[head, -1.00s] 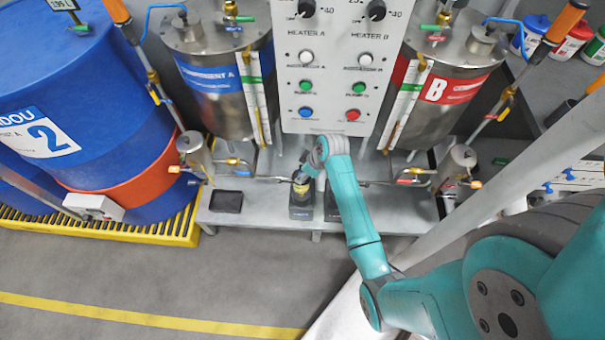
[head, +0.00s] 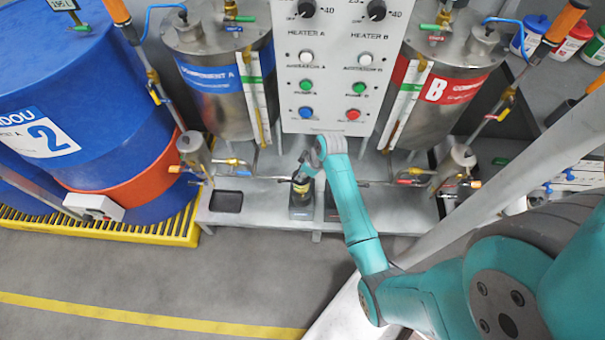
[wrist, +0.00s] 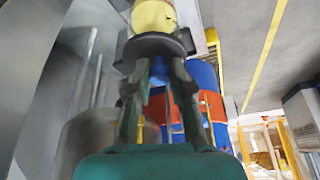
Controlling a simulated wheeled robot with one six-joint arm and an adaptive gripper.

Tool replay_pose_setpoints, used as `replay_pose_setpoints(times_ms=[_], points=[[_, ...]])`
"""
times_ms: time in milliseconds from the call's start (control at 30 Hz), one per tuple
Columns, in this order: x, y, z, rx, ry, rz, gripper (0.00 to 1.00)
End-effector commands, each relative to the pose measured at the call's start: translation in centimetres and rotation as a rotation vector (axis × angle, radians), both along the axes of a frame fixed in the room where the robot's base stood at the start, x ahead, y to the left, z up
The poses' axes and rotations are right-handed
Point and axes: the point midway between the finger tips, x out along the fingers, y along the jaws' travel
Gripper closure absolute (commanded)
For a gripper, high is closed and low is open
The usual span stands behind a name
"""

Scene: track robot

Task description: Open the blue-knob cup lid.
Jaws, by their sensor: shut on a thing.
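My gripper (head: 304,176) is low at the front of the grey bench. In the wrist view its two fingers (wrist: 157,68) reach up to a dark round collar under a yellow cylinder (wrist: 153,17) with a label, and are shut on that dark-and-yellow part. In the head view the part shows small and partly covered by my gripper, above a dark block (head: 301,213). I cannot make out a cup lid with a blue knob there. Small blue knobs (head: 547,187) show on a pale unit at the right edge.
A control panel (head: 333,118) stands between tank A (head: 222,108) and tank B (head: 432,110). Thin pipes and valves run along the bench. A dark tray (head: 227,201) lies left of my gripper, and a large blue drum (head: 90,95) stands further left. The floor in front is clear.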

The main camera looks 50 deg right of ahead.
Motion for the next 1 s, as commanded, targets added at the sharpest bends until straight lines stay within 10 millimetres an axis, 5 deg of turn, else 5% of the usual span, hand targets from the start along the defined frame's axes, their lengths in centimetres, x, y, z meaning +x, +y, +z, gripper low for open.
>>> replay_pose_setpoints(times_ms=[733,767,867,1000], points=[[0.6,-0.9,1.1,0.188,0.15,-0.001,1.0],[0.6,-0.9,1.2,0.188,0.15,-0.001,0.76],[0.6,-0.9,1.2,0.189,0.149,-0.001,0.52],[0.6,-0.9,1.2,0.188,0.149,0.0,0.52]])
